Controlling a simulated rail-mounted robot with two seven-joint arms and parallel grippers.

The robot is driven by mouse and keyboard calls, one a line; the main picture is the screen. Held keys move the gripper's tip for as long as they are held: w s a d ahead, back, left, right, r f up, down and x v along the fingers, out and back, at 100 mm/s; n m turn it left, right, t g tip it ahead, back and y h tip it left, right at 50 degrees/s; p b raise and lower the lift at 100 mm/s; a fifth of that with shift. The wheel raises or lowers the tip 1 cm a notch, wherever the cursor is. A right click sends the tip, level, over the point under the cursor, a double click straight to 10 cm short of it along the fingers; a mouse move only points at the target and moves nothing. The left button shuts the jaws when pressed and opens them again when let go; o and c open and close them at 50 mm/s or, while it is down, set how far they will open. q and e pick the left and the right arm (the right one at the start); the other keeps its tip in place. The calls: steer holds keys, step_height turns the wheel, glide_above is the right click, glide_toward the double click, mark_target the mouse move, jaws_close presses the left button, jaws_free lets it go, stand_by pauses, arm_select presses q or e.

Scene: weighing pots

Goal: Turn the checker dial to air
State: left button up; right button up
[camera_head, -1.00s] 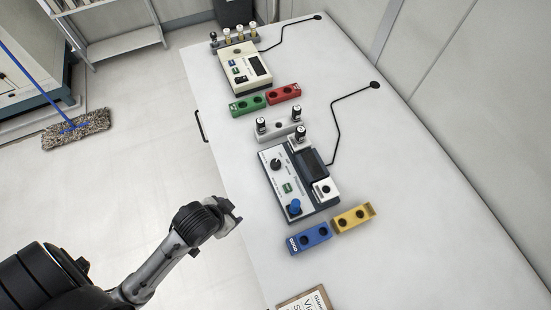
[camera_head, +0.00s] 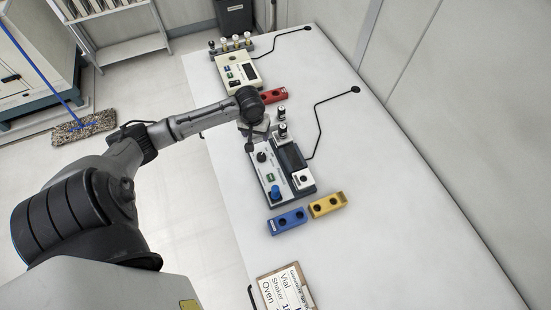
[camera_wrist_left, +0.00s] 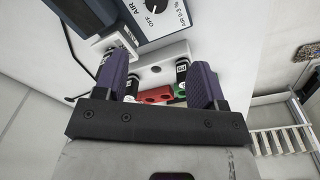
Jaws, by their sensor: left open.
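The checker (camera_head: 267,172) is a white and dark-blue box on the bench, with a dark display. Its black dial (camera_head: 261,156) is at its far left and its blue knob (camera_head: 275,191) is nearer. In the left wrist view the dial (camera_wrist_left: 154,6) shows at the top edge, with OFF and AIR printed around it. Its lower part shows a pale pointer mark. My left gripper (camera_wrist_left: 158,64) is open, with nothing seen held between its purple-grey fingers. In the head view it is beside the far end of the checker, partly hidden by my wrist. My right gripper is out of view.
A pale vial rack (camera_wrist_left: 165,60) with black-capped vials stands just beyond the checker, close to my fingers. Red (camera_head: 273,96), blue (camera_head: 287,221) and yellow (camera_head: 327,205) blocks lie nearby. A second device (camera_head: 238,72) stands farther back.

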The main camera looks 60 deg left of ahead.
mark_target(261, 155)
arm_select(q)
steer(key=f+n, duration=0.1)
steer(key=f, duration=0.3)
steer(key=f+n+b, duration=0.1)
steer(key=f+n, duration=0.1)
steer(key=f, duration=0.3)
steer(key=f+n+b, duration=0.1)
steer(key=f+n, duration=0.1)
steer(key=f, duration=0.2)
steer(key=shift+w+d+f, duration=0.2)
steer(key=shift+d+f, duration=0.2)
steer(key=shift+c, duration=0.5)
